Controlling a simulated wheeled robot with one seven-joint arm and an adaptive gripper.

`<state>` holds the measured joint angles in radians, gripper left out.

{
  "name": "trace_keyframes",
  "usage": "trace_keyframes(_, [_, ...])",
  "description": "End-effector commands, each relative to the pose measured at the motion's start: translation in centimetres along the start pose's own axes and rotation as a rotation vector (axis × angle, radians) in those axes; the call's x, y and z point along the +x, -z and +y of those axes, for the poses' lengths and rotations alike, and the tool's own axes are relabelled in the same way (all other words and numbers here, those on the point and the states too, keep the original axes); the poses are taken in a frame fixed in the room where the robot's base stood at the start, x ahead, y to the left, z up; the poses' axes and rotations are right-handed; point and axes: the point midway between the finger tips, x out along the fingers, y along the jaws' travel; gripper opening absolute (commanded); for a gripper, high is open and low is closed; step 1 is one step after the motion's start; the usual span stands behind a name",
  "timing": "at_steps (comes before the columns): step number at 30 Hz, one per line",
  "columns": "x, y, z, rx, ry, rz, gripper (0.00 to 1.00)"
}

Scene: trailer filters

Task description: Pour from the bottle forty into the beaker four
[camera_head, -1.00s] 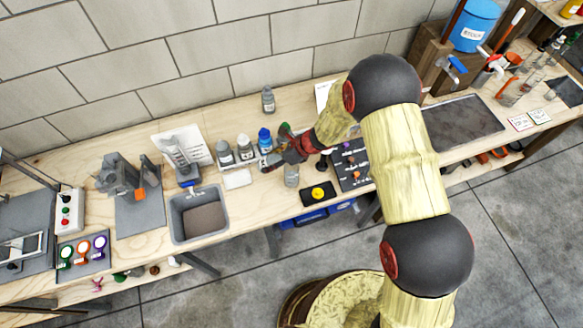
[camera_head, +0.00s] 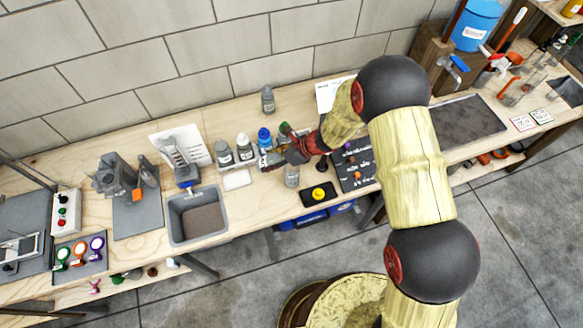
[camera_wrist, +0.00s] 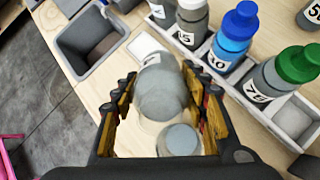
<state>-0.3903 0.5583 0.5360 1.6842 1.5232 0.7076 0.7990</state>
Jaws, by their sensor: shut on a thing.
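My gripper (camera_wrist: 162,105) is shut around a grey bottle (camera_wrist: 162,95) with a pale label or cap at its far end. I cannot read its number. In the head view my gripper (camera_head: 283,158) hangs over the bench, just in front of the blue-capped bottle. A grey, round-topped container (camera_wrist: 180,140), likely the beaker, stands below and beside the held bottle. It also shows in the head view (camera_head: 291,176), just below the gripper. No number on it is readable, and no flow from the bottle is visible.
A grey basin (camera_head: 197,213) lies to the left. A dark tray with a yellow item (camera_head: 319,193) lies to the right. A lone grey bottle (camera_head: 268,99) stands behind.

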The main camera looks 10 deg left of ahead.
Motion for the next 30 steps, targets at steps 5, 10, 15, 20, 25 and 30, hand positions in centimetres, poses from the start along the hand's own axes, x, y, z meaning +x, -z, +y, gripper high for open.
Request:
trace_keyframes(5, [-0.07,-0.08,-0.08,-0.001,-0.002,-0.015,0.04])
trace_keyframes(10, [-0.14,-0.13,-0.06,-0.001,-0.006,-0.028,0.04])
trace_keyframes(15, [-0.19,-0.17,-0.08,-0.001,-0.009,-0.041,0.04])
trace_keyframes(20, [-0.22,-0.27,-0.04,0.0,-0.013,-0.054,0.04])
trace_keyframes(25, [-0.23,-0.33,-0.02,0.0,-0.017,-0.067,0.04])
trace_keyframes(30, [-0.27,-0.41,0.02,-0.001,-0.02,-0.08,0.04])
